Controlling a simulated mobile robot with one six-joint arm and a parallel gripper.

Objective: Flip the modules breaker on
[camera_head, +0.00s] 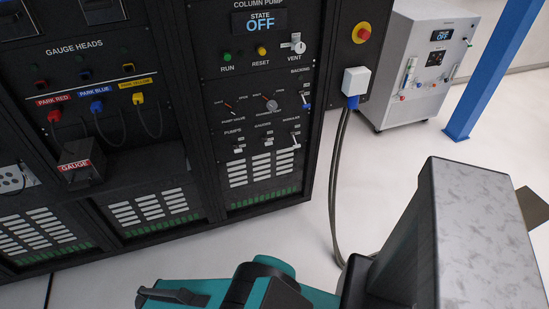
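The modules breaker (296,140) is a small light-coloured switch under a label that appears to read "MODULES". It is at the right end of the lower switch row on the black column pump panel (215,97). Its lever is too small to tell its position. Two similar switches, the pumps breaker (239,149) and a middle one (268,142), sit to its left. My teal arm shows at the bottom edge, in front of the rack and apart from the panel. My gripper's fingertips are not in view.
A display (260,24) above reads "STATE OFF". A red emergency button (361,33) and a white socket box (355,81) with hanging cables (338,175) are right of the panel. A grey cabinet (415,65) and blue post (490,75) stand behind. White floor is open between.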

